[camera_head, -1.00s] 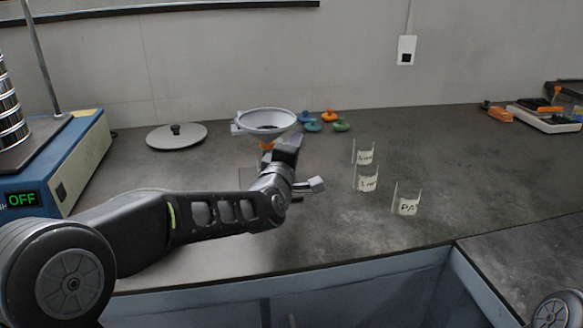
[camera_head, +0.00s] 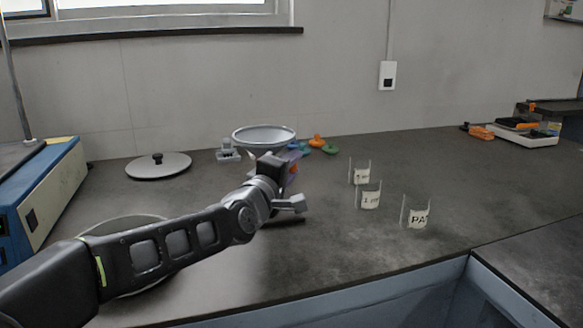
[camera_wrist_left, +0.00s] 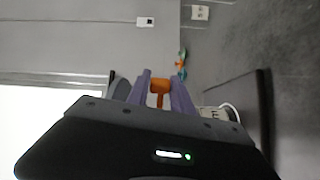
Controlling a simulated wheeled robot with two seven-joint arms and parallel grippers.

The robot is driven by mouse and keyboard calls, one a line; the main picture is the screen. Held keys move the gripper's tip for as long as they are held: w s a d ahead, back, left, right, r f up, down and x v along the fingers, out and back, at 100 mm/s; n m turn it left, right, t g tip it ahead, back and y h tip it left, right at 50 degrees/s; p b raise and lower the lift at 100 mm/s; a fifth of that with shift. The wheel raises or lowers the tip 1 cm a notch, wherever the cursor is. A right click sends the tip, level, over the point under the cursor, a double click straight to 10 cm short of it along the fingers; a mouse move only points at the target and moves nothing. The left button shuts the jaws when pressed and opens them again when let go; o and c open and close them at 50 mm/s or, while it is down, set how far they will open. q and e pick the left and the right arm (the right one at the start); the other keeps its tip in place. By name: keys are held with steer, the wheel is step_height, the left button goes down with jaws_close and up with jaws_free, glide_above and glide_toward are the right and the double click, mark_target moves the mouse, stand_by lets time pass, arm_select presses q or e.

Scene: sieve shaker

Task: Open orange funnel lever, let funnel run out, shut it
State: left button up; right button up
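The funnel (camera_head: 263,136) is a wide pale bowl near the back of the bench. My left gripper (camera_head: 291,162) is just below and to the right of its rim and hides much of what is under it. A small orange part shows beside the fingers. In the left wrist view the orange lever (camera_wrist_left: 160,87) lies between the two purple fingers of my left gripper (camera_wrist_left: 160,76). Whether the fingers press on it is unclear. The lever's setting and the funnel's contents cannot be made out. My right gripper is out of view.
A grey lid (camera_head: 158,166) with a black knob lies at the left, near the blue shaker (camera_head: 42,200). Several coloured pieces (camera_head: 318,141) lie behind the gripper. Three clear labelled holders (camera_head: 416,213) stand to the right. A round pan (camera_head: 120,222) is partly behind my arm.

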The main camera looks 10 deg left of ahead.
arm_select(q)
steer(key=o, duration=0.3)
steer(key=shift+o, duration=0.2)
steer(key=shift+s, duration=0.1)
steer(key=s+a, duration=0.1)
steer(key=s, duration=0.6)
steer(key=shift+s+a, duration=0.2)
steer(key=shift+f, duration=0.1)
